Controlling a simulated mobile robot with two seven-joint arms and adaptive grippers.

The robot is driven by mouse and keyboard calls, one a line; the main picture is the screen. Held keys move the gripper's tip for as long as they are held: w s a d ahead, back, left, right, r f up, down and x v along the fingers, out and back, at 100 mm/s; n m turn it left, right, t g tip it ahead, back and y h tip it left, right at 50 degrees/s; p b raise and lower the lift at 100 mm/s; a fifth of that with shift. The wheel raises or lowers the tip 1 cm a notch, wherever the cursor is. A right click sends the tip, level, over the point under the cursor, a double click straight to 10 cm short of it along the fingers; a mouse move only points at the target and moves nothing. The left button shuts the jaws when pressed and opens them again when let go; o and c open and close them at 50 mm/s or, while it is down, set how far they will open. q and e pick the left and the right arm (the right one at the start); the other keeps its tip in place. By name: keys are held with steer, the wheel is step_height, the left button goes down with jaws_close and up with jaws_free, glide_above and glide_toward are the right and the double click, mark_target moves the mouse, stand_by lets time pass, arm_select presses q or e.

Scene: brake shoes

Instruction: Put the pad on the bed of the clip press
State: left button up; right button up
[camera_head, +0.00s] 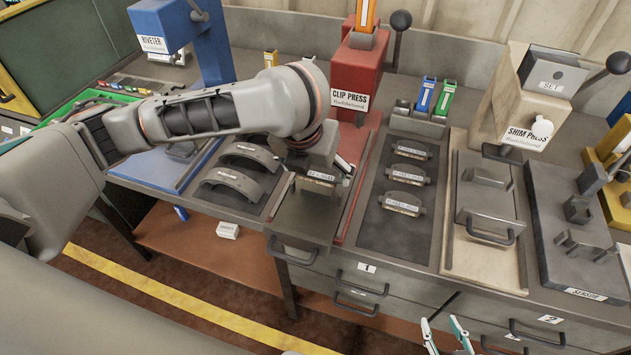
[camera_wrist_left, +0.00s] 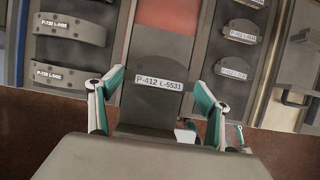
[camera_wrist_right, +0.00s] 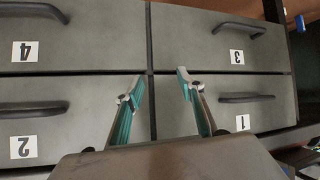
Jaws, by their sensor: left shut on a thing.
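The pad (camera_wrist_left: 158,83), with a white label reading P-412 L-5531, is between the fingers of my left gripper (camera_wrist_left: 156,92). In the head view its label (camera_head: 318,178) shows just below the wrist. The red clip press (camera_head: 358,72) stands behind, its lever at the right. My left gripper is shut on the pad, in front of the press column and over a grey slab (camera_head: 305,222) with a front handle. My arm hides much of the press bed, and I cannot tell whether the pad touches anything below. My right gripper (camera_wrist_right: 160,80) is open and empty before the drawers.
Dark mats with curved shoes (camera_head: 233,185) and small labelled pads (camera_head: 405,174) lie either side of the press. The blue riveter (camera_head: 180,35) is left. The shim press (camera_head: 520,100) and sensor plate (camera_head: 570,215) are right. Numbered drawers (camera_wrist_right: 225,50) are shut.

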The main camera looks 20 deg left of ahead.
mark_target(314, 178)
arm_select(q)
steer(key=shift+w+a+f, duration=0.1)
steer(key=shift+f, duration=0.25)
step_height(314, 178, down, 3)
steer(key=b, duration=0.4)
steer(key=shift+f, duration=0.15)
steer(key=shift+w+f, duration=0.1)
steer(key=shift+r, duration=0.2)
steer(key=shift+f, duration=0.1)
